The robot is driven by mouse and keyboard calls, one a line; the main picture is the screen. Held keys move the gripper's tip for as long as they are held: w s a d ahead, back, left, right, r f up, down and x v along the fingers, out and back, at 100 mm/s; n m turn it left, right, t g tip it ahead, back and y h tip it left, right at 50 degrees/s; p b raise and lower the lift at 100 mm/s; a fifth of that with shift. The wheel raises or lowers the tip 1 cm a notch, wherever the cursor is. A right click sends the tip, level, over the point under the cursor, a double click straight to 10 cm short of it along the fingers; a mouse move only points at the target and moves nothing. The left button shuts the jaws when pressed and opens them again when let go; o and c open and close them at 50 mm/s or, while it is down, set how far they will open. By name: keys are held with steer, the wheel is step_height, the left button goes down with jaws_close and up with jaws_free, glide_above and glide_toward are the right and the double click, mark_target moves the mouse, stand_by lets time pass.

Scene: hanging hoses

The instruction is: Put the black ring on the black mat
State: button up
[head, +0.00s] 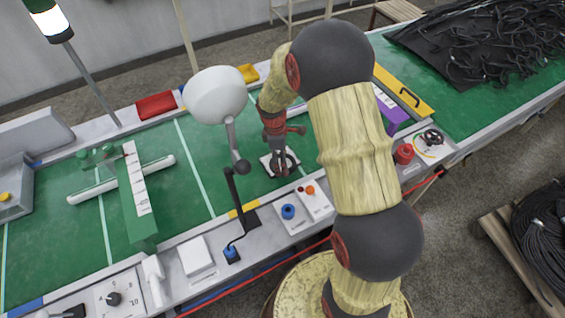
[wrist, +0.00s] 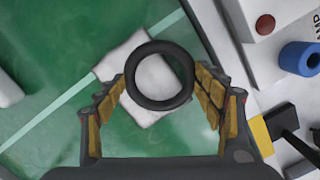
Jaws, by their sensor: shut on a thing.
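The black ring (wrist: 160,103) is between the fingertips of my gripper (wrist: 161,85) in the wrist view, with a finger on each side of it. My gripper is shut on it. In the head view my gripper (head: 281,166) points down at the green belt, and the ring shows dark around its tips. Behind the ring lies a white pad (wrist: 113,65); I cannot tell whether the ring touches it. A black mat (head: 430,42) lies at the far right of the head view, partly hidden under tangled black hoses (head: 490,50).
A yellow bar with a black handle (head: 405,92) and a purple block (head: 393,118) stand right of my arm. A white lamp head (head: 218,95) and black post (head: 238,200) stand left of my gripper. A blue knob (head: 288,211) and red button (head: 404,152) line the near edge.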

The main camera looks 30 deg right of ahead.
steer(key=shift+f, duration=0.2)
steer(key=o, duration=1.1)
steer(key=shift+o, duration=0.3)
step_height(320, 180, up, 12)
steer(key=a+p, duration=0.1)
steer(key=p, duration=0.3)
steer(key=shift+w, duration=0.35)
steer(key=shift+a, duration=0.1)
